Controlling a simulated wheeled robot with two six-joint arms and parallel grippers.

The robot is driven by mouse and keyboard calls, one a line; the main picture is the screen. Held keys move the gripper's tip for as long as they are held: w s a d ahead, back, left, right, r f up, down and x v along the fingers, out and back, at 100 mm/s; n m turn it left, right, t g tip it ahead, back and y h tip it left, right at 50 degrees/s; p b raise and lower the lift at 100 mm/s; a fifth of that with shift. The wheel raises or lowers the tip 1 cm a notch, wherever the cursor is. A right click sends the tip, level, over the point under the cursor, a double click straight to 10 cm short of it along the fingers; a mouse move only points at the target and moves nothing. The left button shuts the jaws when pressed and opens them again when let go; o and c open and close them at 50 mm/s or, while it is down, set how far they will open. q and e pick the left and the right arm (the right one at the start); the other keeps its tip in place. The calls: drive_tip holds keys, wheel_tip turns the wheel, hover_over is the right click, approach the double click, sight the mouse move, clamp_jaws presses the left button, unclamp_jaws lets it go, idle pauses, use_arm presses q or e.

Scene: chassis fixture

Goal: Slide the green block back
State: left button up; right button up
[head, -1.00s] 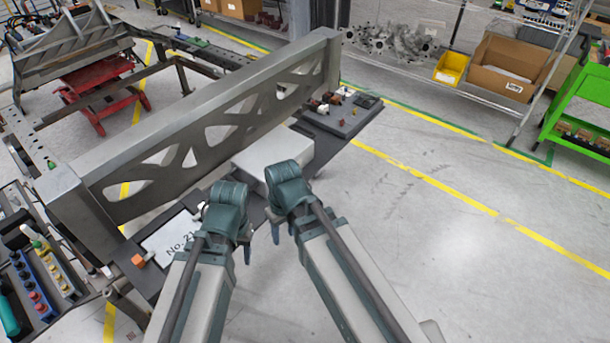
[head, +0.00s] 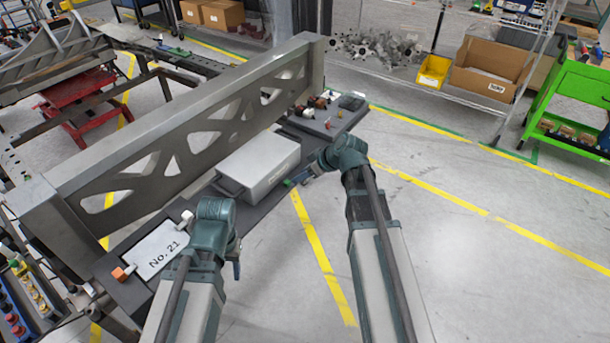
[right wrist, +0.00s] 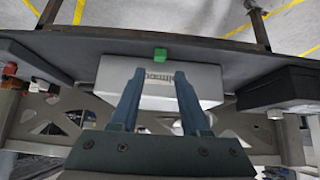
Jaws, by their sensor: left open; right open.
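The small green block (right wrist: 160,54) sits at the edge of the dark shelf, beside the pale grey box (right wrist: 150,72). In the head view, a bit of green (head: 288,183) shows at the shelf's front edge, near the grey box (head: 262,165). My right gripper (head: 302,178) is open, close to that edge. In the right wrist view its fingers (right wrist: 157,76) are apart and empty; the block appears between and beyond their tips. Contact cannot be told. My left gripper (head: 236,265) is in front of the shelf by the No. 21 card, its fingers mostly hidden.
The No. 21 card (head: 160,248) and an orange block (head: 121,273) are at the shelf's left end. A tall metal beam with cutouts (head: 190,130) stands behind the box. Small parts (head: 325,105) sit at the right end.

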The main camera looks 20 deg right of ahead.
sight(288, 182)
drive_tip(key=b+x, duration=0.5)
drive_tip(key=x, duration=0.3)
drive_tip(key=shift+s+d, duration=0.1)
clamp_jaws()
drive_tip(key=shift+s+d, duration=0.45)
drive_tip(key=shift+s, duration=0.15)
drive_tip(key=shift+o, duration=1.2)
unclamp_jaws()
drive_tip(key=shift+r, duration=0.1)
